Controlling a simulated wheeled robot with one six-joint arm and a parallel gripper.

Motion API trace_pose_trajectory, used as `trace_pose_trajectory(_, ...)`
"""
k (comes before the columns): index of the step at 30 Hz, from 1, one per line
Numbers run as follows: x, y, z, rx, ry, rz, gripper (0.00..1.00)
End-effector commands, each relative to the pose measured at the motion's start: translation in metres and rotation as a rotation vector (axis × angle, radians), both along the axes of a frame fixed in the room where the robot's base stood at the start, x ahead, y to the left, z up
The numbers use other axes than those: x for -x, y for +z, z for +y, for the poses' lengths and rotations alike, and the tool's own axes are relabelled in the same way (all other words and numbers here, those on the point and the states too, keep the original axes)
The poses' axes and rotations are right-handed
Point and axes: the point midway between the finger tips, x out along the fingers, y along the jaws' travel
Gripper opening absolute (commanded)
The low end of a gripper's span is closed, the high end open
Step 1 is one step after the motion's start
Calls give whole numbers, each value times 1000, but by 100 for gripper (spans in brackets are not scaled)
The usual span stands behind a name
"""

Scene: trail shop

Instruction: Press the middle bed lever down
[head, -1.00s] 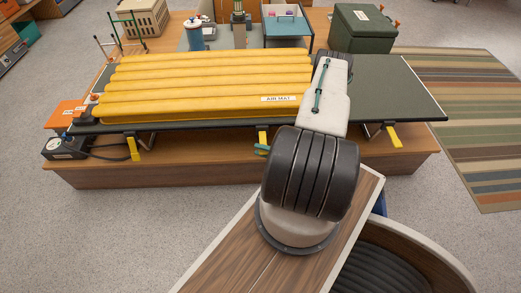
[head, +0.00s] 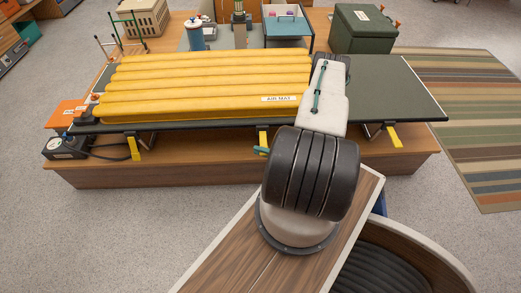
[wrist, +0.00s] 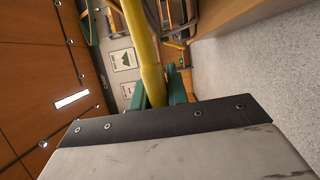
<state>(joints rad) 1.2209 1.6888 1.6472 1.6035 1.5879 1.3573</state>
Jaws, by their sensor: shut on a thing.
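The yellow middle bed lever (head: 263,137) hangs from the front edge of the bed (head: 405,85), below the yellow air mat (head: 205,85). My gripper (head: 260,150) is at this lever, with its teal fingertips just showing beside my dark arm joint. In the wrist view the teal fingers (wrist: 158,93) are shut around the yellow bar of the lever (wrist: 141,40), one on each side. The grip on the lower end is partly hidden by the gripper's own body. Another yellow lever (head: 133,148) hangs at the left and one more (head: 393,136) at the right.
The bed rests over a wooden platform (head: 240,168). A pump box with a gauge (head: 66,147) sits at its left end. A green cooler box (head: 363,28) stands behind. A striped rug (head: 470,120) lies at right. Open floor shows at front left.

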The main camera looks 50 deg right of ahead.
Motion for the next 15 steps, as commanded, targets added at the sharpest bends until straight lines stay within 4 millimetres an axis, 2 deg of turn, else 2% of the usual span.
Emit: trace_pose_trajectory(15,-11,-45,-13,4,-6,6,0)
